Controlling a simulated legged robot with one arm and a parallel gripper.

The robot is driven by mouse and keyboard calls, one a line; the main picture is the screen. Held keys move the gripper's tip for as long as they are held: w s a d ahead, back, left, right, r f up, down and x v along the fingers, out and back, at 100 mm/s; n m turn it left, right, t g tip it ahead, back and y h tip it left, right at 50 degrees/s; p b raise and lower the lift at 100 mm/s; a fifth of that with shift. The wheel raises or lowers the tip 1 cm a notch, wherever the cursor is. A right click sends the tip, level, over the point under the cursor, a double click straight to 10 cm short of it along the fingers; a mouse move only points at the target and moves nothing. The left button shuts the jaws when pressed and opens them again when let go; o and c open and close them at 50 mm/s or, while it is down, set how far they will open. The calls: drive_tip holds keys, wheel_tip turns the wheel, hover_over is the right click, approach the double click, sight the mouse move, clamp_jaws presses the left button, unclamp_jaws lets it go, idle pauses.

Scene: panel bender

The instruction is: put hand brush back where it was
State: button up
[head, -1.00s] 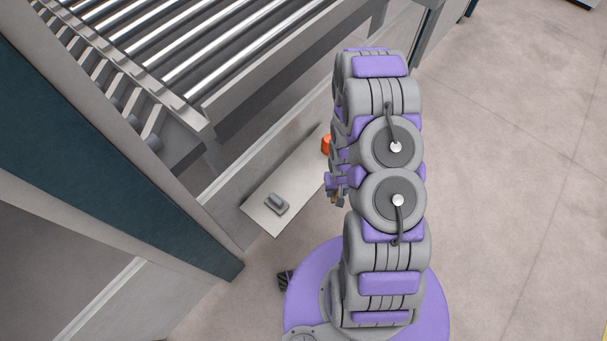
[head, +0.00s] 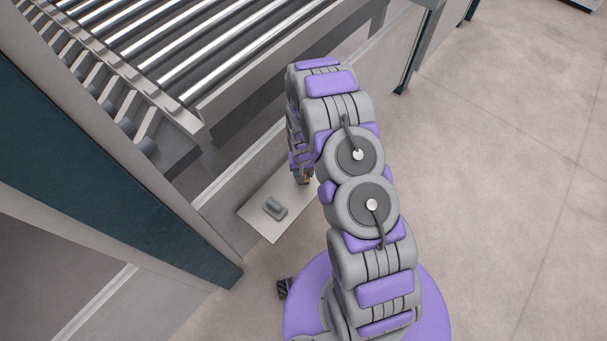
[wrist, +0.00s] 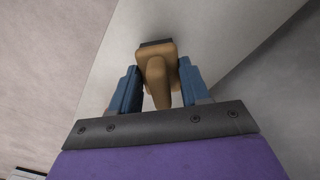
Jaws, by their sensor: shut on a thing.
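The hand brush (wrist: 156,66), tan with a dark strip at its far end, is between the two blue fingers of my gripper (wrist: 156,92) in the wrist view. The gripper is shut on it. In the head view my gripper (head: 303,178) is small and partly hidden by my arm, with a bit of the tan brush (head: 308,178) showing. It is over the pale shelf plate (head: 272,232) beside the machine. I cannot tell whether the brush touches the plate.
A small grey object (head: 275,208) lies on the near left part of the plate. A roller conveyor (head: 190,50) and the machine's side panel (head: 245,172) stand behind it. A dark blue post (head: 110,180) rises at left. Open floor (head: 500,170) lies to the right.

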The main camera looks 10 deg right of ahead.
drive_tip(key=shift+a+f, duration=0.3)
drive_tip(key=shift+f, duration=0.5)
drive_tip(key=shift+a, duration=0.4)
drive_tip(key=shift+c, duration=0.4)
drive_tip(key=o, duration=0.6)
drive_tip(key=shift+c, duration=0.2)
drive_tip(key=o, duration=0.5)
drive_tip(key=shift+d, duration=0.6)
drive_tip(key=shift+c, duration=0.2)
drive_tip(key=shift+a+r, duration=0.15)
drive_tip(key=shift+a, duration=0.15)
drive_tip(key=shift+w+a+r, duration=0.1)
drive_tip(key=shift+r, duration=0.15)
wheel_tip(320, 180, up, 11)
drive_tip(key=shift+f+p, duration=0.1)
drive_tip(key=shift+p, duration=1.15)
drive_tip(key=s+r+n, duration=0.1)
drive_tip(key=s+r, duration=0.5)
drive_tip(key=r, duration=0.7)
drive_tip(key=s+r, duration=0.6)
drive_tip(key=r, duration=0.7)
drive_tip(key=s+r+g, duration=0.1)
drive_tip(key=s+r, duration=0.4)
drive_tip(key=s, duration=0.6)
drive_tip(key=s+r, duration=0.5)
drive_tip(key=s, duration=0.6)
drive_tip(key=shift+s+r+n+g, duration=0.15)
drive_tip(key=shift+r+n+g, duration=0.2)
drive_tip(key=shift+n+g, duration=0.05)
